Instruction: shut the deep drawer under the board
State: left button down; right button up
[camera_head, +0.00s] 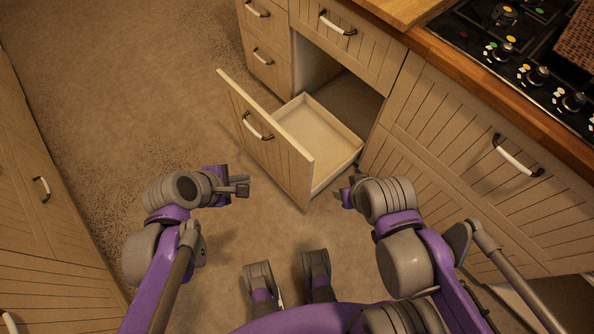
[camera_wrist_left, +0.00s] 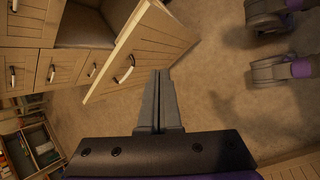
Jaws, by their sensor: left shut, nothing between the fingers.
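The deep drawer (camera_head: 265,137) under the wooden board (camera_head: 399,10) is pulled well out, and its inside (camera_head: 318,140) looks empty. Its slatted front has a pale handle with dark ends (camera_head: 256,127). In the left wrist view the drawer front (camera_wrist_left: 150,55) stands ahead, to the left of the fingertips. My left gripper (camera_head: 245,187) is shut and empty, just in front of the drawer front's lower part and apart from the handle. Its closed fingers show in the left wrist view (camera_wrist_left: 160,75). My right gripper (camera_head: 347,190) is near the drawer's right side; its fingers are mostly hidden.
A shut drawer (camera_head: 345,35) sits above the open one, and smaller shut drawers (camera_head: 265,50) stand to the left. A gas hob (camera_head: 520,50) is at the upper right. Cabinets (camera_head: 40,200) line the left. The floor between is clear.

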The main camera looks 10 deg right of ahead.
pick_arm(q)
jog(key=w+d+f+n+h+b, duration=0.2)
jog(key=w+d+f+n+b, duration=0.2)
jog(key=d+f+n+b, duration=0.35)
jog(key=b, duration=0.3)
send_near(306, 160)
jog(key=shift+n+h, duration=0.3)
jog(key=shift+n, duration=0.15)
jog(key=x, duration=0.6)
jog(key=shift+w+a+f, duration=0.15)
jog(key=shift+a+f, duration=0.2)
jog(key=shift+f, duration=0.05)
pick_arm(e)
notch_tip(306, 160, down, 15)
jog(key=w, duration=0.1)
jog(key=shift+r, duration=0.2)
pick_arm(q)
jog(key=shift+d, duration=0.15)
pick_arm(e)
jog(key=shift+w, duration=0.1)
